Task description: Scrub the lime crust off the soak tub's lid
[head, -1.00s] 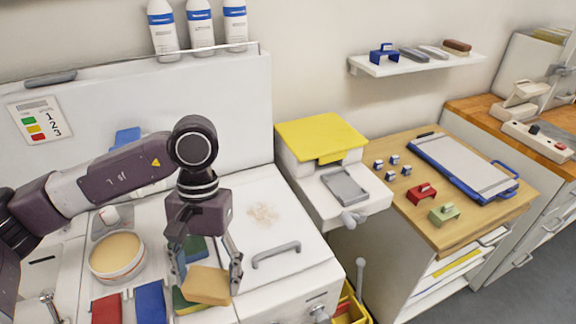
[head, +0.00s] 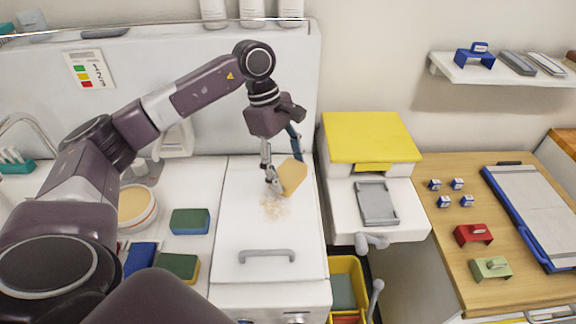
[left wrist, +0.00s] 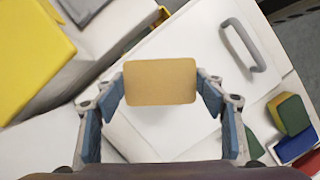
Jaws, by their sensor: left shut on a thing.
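The soak tub's lid (head: 235,215) is a flat white panel with a grey bar handle (head: 267,256) near its front edge. A pale beige lime crust (head: 274,208) shows as a blotchy patch on it. My left gripper (head: 284,174) is shut on a tan sponge (head: 293,178), tilted in the head view, just behind the crust. I cannot tell whether the sponge touches the lid. In the left wrist view the sponge (left wrist: 160,82) sits between both fingers over the white lid (left wrist: 200,45), and the crust is not seen there. My right gripper is not in view.
Blue-green (head: 190,221) and green-yellow (head: 178,266) sponges lie left of the lid, near a round tan-topped tub (head: 136,206). A yellow-topped unit (head: 370,137) stands close on the right. A yellow bin (head: 347,268) is at the front right.

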